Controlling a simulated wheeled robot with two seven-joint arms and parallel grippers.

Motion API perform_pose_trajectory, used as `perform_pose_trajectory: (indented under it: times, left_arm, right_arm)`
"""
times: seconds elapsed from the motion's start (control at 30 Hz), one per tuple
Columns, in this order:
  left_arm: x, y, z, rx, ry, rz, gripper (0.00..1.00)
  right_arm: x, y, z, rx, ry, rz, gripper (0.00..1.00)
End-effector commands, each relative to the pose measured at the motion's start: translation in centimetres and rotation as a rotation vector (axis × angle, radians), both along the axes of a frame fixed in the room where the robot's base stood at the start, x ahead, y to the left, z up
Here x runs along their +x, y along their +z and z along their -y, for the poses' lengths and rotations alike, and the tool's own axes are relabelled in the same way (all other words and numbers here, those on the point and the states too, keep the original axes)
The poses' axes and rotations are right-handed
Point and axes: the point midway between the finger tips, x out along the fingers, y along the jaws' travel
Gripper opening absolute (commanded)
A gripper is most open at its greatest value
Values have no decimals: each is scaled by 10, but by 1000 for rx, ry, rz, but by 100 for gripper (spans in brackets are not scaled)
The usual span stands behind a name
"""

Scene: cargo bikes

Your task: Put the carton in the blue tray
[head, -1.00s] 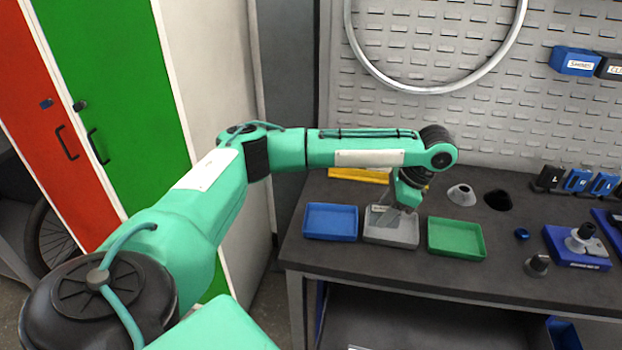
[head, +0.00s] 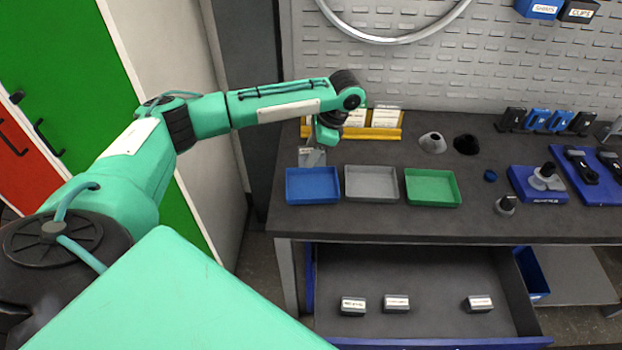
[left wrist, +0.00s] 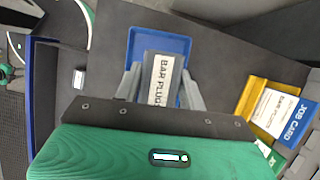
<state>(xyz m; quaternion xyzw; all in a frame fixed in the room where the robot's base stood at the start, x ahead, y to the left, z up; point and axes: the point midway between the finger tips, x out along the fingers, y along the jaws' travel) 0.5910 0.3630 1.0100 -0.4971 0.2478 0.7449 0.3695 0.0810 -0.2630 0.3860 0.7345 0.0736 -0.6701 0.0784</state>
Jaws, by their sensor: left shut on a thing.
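The carton, labelled BAR PLUGS, shows in the left wrist view (left wrist: 163,78) between the two fingers of my left gripper (left wrist: 162,88). The gripper is shut on it. The blue tray (left wrist: 176,44) lies beyond and below the carton in that view. In the head view my left gripper (head: 312,156) is at the back edge of the blue tray (head: 313,187), with the carton small and partly hidden there. The blue tray looks empty. My right gripper is in neither view.
An empty grey tray (head: 372,184) and an empty green tray (head: 433,188) stand right of the blue one. A yellow card holder (head: 386,134) is behind. Several tools stand to the right. Below, an open drawer (head: 430,270) holds 3 small boxes.

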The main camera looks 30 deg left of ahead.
Motion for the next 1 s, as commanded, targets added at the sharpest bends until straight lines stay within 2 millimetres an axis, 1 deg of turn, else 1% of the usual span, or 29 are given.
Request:
perform_pose_trajectory:
  times: [0.03, 0.1, 0.2, 0.43, 0.6, 0.73, 1.0]
  left_arm:
    - [-1, -10, 0, 2, 1, -4, 16]
    - [0, -27, 0, 3, 0, -3, 16]
    - [0, -47, 0, 1, 0, -2, 16]
    - [0, -68, 0, 2, 1, 0, 16]
    - [0, -94, 0, 2, 0, -2, 16]
    - [0, -104, 0, 2, 1, 0, 16]
    - [0, -106, 0, 2, 1, 0, 16]
  right_arm:
    - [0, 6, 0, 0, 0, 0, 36]
    - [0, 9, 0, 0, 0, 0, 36]
    - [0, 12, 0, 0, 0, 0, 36]
    - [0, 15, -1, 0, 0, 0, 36]
    - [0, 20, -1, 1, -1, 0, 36]
    - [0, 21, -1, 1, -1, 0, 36]
    - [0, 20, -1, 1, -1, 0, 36]
